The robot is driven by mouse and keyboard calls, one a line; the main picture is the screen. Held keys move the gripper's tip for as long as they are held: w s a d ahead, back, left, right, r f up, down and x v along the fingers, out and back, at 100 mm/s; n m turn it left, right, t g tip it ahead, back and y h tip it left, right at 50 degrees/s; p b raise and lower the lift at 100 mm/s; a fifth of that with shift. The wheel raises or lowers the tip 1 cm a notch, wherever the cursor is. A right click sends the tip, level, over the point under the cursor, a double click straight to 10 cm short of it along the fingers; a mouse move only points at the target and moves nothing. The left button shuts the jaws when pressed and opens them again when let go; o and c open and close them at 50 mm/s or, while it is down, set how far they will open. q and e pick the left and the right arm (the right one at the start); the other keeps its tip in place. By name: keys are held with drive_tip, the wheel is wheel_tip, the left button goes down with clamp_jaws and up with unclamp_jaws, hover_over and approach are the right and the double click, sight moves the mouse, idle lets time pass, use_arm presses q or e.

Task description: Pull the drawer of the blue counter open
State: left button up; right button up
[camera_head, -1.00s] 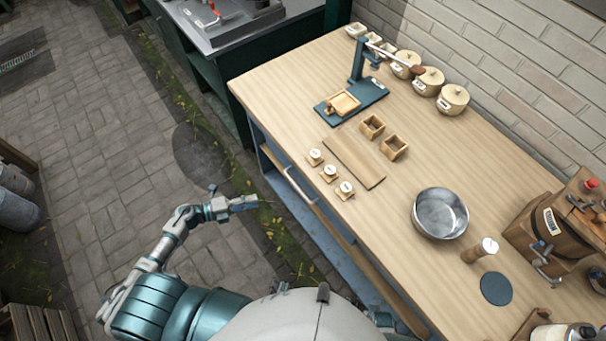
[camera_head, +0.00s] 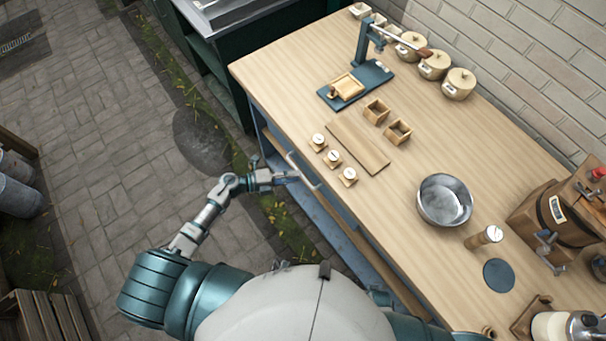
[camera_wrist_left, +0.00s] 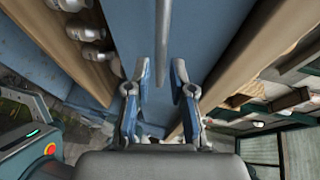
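The blue counter (camera_head: 255,116) has a pale wooden top and stands right of my left arm. The drawer's grey bar handle (camera_head: 303,171) sticks out below the top's front edge; no gap at the drawer shows in the head view. My left gripper (camera_head: 291,177) is at this handle. In the left wrist view the two fingers (camera_wrist_left: 162,78) are apart, with the grey handle (camera_wrist_left: 163,40) in line with the space between them and the blue drawer front (camera_wrist_left: 208,30) behind. I cannot tell whether they touch the handle. My right gripper is out of view.
On the top are three small labelled wooden pieces (camera_head: 333,158), a wooden board (camera_head: 357,147), a metal bowl (camera_head: 444,199) and several lidded pots (camera_head: 434,66). A dark green unit (camera_head: 215,62) stands beyond the counter.

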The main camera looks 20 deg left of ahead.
sight(302, 174)
use_arm(q)
drive_tip(key=shift+x, duration=2.05)
clamp_jaws()
drive_tip(key=shift+a, duration=0.1)
